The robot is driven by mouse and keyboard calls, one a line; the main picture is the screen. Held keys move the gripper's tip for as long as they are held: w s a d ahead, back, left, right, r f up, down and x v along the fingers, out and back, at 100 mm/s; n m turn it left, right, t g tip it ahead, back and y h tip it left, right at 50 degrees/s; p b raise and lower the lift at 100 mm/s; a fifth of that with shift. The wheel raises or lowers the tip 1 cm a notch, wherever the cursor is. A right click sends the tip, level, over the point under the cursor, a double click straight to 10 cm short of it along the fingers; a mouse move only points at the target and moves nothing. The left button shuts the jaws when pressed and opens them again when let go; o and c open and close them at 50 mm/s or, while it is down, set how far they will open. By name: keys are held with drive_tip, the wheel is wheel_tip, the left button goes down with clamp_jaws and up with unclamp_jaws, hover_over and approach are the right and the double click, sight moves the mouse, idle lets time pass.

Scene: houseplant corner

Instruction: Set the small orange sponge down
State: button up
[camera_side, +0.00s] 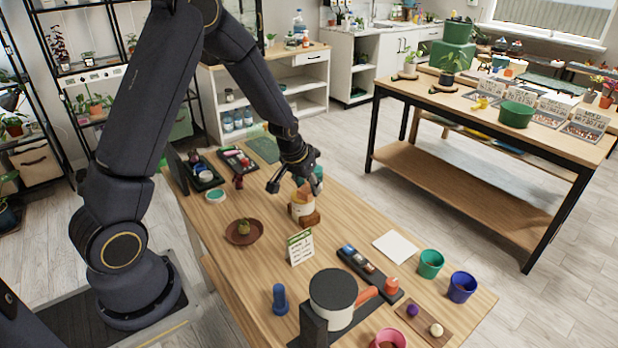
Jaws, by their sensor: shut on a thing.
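My gripper (294,187) is above the far part of the wooden table, over a cream pot (302,204) with a brown block at its base. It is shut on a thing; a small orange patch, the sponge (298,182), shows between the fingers. The fingers and the distance hide most of it, and I cannot tell whether it touches the pot.
The wooden table (215,262) holds a brown saucer (245,238) with a small plant, a sign card (300,248), a blue bottle (280,299) and a white sheet (395,247). Green (430,264) and blue (461,287) pots stand at the right. Bare wood lies left of the card.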

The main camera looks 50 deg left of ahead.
drive_tip(key=s+a+n+g+y, duration=0.1)
drive_tip(key=s+a+n, duration=0.2)
drive_tip(key=s+a, duration=0.3)
drive_tip(key=s+a+n+y, duration=0.1)
drive_tip(key=s+a+n, duration=0.2)
drive_tip(key=a, duration=0.5)
drive_tip(key=w+a+f, duration=0.2)
drive_tip(key=w+f, duration=0.1)
drive_tip(key=w+a+f, duration=0.2)
drive_tip(key=w+f, duration=0.1)
drive_tip(key=w, duration=0.1)
drive_tip(key=w+a+f, duration=0.2)
drive_tip(key=w, duration=0.1)
drive_tip(key=shift+w+a+f, duration=0.25)
drive_tip(key=shift+a+f, duration=0.15)
drive_tip(key=shift+w+a+f, duration=0.1)
drive_tip(key=shift+w+f, duration=0.05)
drive_tip(key=shift+f, duration=0.05)
drive_tip(key=shift+s+d+x, duration=0.1)
drive_tip(key=shift+d+x, duration=0.05)
drive_tip(key=shift+x, duration=0.75)
drive_tip(key=shift+s+d+x, duration=0.15)
drive_tip(key=shift+d+x, duration=0.05)
drive_tip(key=shift+x, duration=0.65)
drive_tip(key=shift+f, duration=0.35)
drive_tip(key=o, duration=0.9)
drive_tip(key=shift+o, duration=0.2)
drive_tip(key=shift+r, duration=0.15)
